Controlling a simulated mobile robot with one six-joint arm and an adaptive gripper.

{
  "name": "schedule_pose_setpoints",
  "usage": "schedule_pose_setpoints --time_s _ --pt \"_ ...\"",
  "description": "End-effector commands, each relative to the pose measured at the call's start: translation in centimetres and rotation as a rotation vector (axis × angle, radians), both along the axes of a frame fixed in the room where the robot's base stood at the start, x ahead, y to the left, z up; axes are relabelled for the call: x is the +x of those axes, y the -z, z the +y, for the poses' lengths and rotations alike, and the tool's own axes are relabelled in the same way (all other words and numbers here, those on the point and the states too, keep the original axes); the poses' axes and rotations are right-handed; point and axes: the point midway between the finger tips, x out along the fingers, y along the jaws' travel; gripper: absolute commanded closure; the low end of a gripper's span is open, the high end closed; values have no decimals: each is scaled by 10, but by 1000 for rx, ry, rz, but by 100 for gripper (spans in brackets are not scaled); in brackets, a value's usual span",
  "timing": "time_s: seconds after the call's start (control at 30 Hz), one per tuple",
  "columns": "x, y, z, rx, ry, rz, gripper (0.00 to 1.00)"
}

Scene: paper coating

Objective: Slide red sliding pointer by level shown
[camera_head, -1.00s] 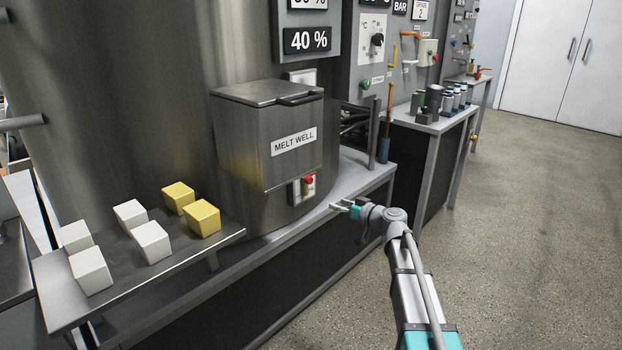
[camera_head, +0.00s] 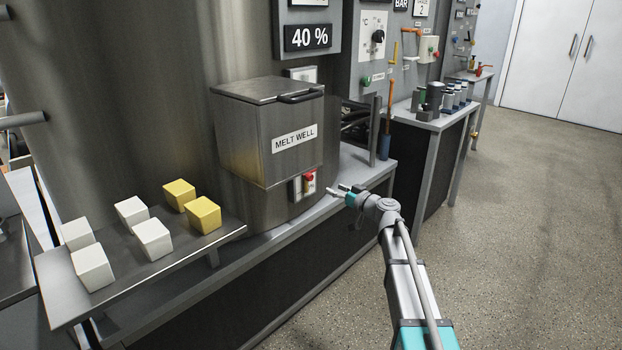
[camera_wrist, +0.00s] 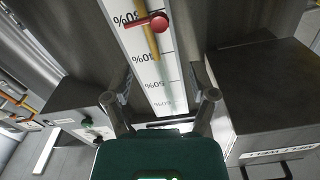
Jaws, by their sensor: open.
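In the wrist view, a red pointer (camera_wrist: 148,21) with a round red knob lies across a white percent scale (camera_wrist: 165,75). A yellow strip runs along the scale behind it. The scale's numbers appear inverted and are too unclear to read surely. My gripper (camera_wrist: 161,84) is open, its fingers spread to either side of the scale's lower part in that view; the pointer is beyond the fingertips, apart from them. In the head view my gripper (camera_head: 338,191) is right of the melt well's lower part. A display (camera_head: 308,37) above reads 40 %.
The melt well (camera_head: 270,130) juts out from the steel tank; it also shows at right in the wrist view (camera_wrist: 275,90). A red button (camera_head: 309,175) sits below it. White and yellow blocks stand on a shelf (camera_head: 170,262) at left. The floor (camera_head: 530,220) at right is open.

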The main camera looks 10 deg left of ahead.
Motion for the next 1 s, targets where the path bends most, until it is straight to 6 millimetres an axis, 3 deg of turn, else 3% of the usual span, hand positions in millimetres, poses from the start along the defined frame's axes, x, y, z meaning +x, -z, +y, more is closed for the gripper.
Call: schedule_pose_setpoints --time_s 0.6,1.0 --pt "58 0 71 0 0 0 27" --pt "73 0 91 0 2 0 27"
